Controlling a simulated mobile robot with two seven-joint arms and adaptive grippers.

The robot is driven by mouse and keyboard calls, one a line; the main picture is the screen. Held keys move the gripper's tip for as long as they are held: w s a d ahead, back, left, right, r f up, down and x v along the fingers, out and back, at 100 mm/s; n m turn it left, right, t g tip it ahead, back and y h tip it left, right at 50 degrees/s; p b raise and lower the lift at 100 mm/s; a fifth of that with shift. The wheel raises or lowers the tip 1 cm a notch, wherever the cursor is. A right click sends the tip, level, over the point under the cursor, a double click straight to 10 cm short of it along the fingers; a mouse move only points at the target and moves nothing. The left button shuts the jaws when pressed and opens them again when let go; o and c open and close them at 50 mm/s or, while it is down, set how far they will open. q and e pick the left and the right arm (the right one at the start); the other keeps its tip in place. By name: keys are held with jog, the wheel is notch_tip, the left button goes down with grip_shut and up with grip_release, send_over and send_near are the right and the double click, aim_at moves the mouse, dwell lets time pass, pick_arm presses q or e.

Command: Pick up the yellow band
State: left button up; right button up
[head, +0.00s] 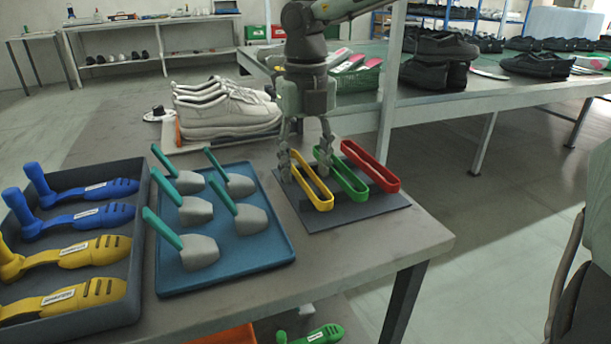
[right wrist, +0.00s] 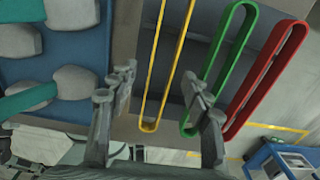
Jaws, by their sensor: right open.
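The yellow band (head: 312,183) is a long narrow loop on a dark mat (head: 353,210) on the table, left of a green band (head: 342,176) and a red band (head: 370,166). My right gripper (head: 306,173) is open and pointing down over the far part of the yellow band. In the right wrist view the yellow band (right wrist: 166,65) runs between the two open fingers (right wrist: 160,105), with the green band (right wrist: 222,65) close by the right finger. I cannot tell whether a finger touches a band. My left gripper is not in view.
A blue tray (head: 278,252) with several grey and teal shoe forms stands left of the mat. Further left is a dark tray (head: 133,300) with blue and yellow shoe stretchers. White shoes (head: 225,115) stand behind. A table post (head: 390,85) rises behind the bands.

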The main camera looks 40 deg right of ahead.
jog(key=c, duration=0.9)
jog(key=shift+r, duration=0.1)
